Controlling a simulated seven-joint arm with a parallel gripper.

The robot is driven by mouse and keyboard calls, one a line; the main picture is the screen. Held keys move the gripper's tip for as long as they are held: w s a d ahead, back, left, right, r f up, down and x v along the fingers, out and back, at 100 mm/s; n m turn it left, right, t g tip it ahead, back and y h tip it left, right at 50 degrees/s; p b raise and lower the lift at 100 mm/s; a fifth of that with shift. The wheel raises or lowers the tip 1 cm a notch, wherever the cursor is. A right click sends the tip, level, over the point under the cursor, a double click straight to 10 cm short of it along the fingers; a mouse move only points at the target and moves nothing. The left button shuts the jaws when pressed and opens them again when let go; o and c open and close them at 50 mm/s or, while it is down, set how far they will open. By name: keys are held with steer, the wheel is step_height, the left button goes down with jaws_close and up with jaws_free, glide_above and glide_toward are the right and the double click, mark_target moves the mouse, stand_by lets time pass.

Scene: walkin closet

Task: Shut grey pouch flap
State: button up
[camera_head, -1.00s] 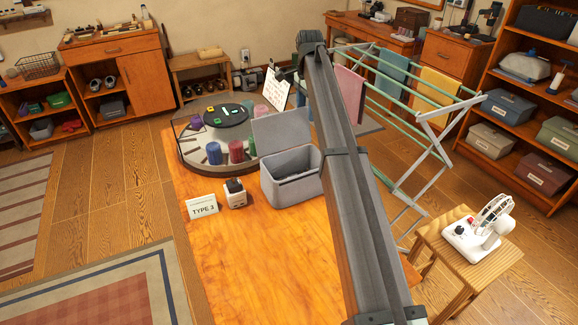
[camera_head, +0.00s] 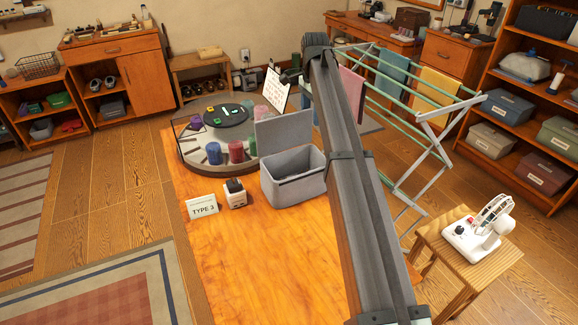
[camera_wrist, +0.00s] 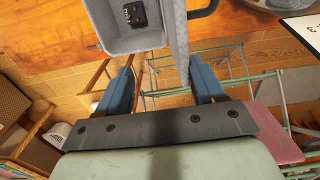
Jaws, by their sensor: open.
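The grey pouch (camera_head: 291,190) is a box-like container on the wooden table. Its flap (camera_head: 283,138) stands raised at the back edge, and the pouch is open at the top. In the wrist view the pouch (camera_wrist: 128,43) is at the top, with a small dark item inside. The flap (camera_wrist: 179,35) shows nearly edge-on there, reaching down toward the space between the fingers. My gripper (camera_wrist: 162,84) is open, with two blue fingers apart. I cannot tell whether either finger touches the flap.
A round display (camera_head: 190,166) with several coloured cylinders stands behind the pouch. A small white-and-black device (camera_head: 234,194) and a "TYPE 3" card (camera_head: 203,206) are left of it. A drying rack (camera_head: 430,120) stands to the right. The table's front (camera_head: 270,270) is clear.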

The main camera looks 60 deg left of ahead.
steer(key=shift+d+f, duration=0.2)
steer(key=shift+d, duration=1.25)
steer(key=shift+d+f, duration=0.3)
steer(key=shift+d, duration=0.3)
steer(key=shift+d+f, duration=0.25)
steer(key=shift+d, duration=0.35)
steer(key=shift+r, duration=0.2)
steer(key=shift+r, duration=2.05)
